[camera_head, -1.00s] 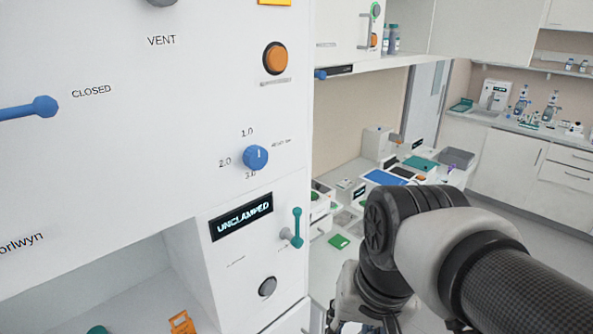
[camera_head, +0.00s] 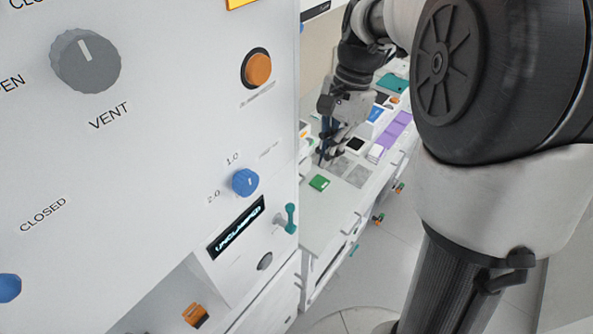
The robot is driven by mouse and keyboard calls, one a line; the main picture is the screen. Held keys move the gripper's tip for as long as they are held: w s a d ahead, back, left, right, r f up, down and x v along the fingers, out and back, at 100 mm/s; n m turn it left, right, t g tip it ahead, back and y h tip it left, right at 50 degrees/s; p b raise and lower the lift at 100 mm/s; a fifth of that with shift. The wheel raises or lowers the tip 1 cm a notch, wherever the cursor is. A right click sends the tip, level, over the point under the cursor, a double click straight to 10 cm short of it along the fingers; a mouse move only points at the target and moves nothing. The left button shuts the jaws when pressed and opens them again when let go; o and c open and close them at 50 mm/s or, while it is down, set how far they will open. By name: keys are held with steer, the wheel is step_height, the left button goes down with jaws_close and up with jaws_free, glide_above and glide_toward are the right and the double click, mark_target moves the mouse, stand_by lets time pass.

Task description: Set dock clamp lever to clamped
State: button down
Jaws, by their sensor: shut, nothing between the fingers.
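The dock clamp lever (camera_head: 290,218) is a small teal handle on the right edge of the white machine front. It stands roughly upright. The display (camera_head: 237,229) beside it, to the left, reads "UNCLAMPED". My gripper (camera_head: 328,158) is to the right of the machine, above the bench behind it, pointing down. It is apart from the lever, up and to the right of it in the picture. Its fingers look close together and hold nothing that I can see.
The machine front also carries a blue knob (camera_head: 245,182), an orange button (camera_head: 257,69) and a grey vent knob (camera_head: 86,61). An orange item (camera_head: 195,314) sits in the lower recess. The bench (camera_head: 322,225) holds a green piece (camera_head: 319,182) and several trays.

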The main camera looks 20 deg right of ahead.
mark_target(291, 218)
steer(key=shift+s, duration=0.1)
steer(key=s+a+f, duration=0.2)
steer(key=a+f, duration=0.3)
steer(key=f, duration=0.4)
steer(key=shift+s+a+f+p, duration=0.3)
steer(key=shift+a+f, duration=0.1)
